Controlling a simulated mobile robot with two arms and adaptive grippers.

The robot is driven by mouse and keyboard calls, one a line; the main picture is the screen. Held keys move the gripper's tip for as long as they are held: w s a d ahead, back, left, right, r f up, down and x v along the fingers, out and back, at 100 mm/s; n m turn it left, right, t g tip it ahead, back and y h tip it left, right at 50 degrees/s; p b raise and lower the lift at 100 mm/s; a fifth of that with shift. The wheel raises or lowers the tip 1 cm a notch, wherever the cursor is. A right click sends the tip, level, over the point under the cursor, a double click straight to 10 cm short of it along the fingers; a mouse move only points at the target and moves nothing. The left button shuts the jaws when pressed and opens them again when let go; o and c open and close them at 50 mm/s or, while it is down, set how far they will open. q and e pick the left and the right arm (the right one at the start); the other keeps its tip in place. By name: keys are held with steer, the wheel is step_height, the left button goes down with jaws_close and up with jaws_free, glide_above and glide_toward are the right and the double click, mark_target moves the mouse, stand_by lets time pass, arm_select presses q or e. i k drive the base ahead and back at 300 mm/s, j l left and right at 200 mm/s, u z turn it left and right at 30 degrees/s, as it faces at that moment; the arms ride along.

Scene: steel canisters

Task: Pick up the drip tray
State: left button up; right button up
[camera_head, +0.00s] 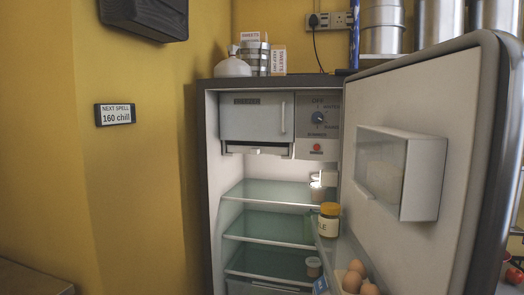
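The fridge (203,170) stands with its door (460,150) swung open to the right. Inside at the top left is the closed grey freezer compartment (250,122). Neither of my grippers is in view.
Glass shelves (268,193) lie below, with small tubs (313,267) on them. The door holds a yellow-lidded jar (329,222) and eggs (353,280). A white bag (232,67) and tins (255,58) stand on top. Steel canisters (381,30) are behind.

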mark_target(251, 147)
steer(key=u, duration=2.3)
steer(key=z, duration=2.3)
steer(key=i+j, duration=0.3)
steer(key=j, duration=0.2)
steer(key=i+j+z, duration=0.15)
steer(key=j+z, duration=0.2)
steer(key=z, duration=0.15)
steer(key=i+j+z, duration=0.1)
steer(key=j+z, duration=0.4)
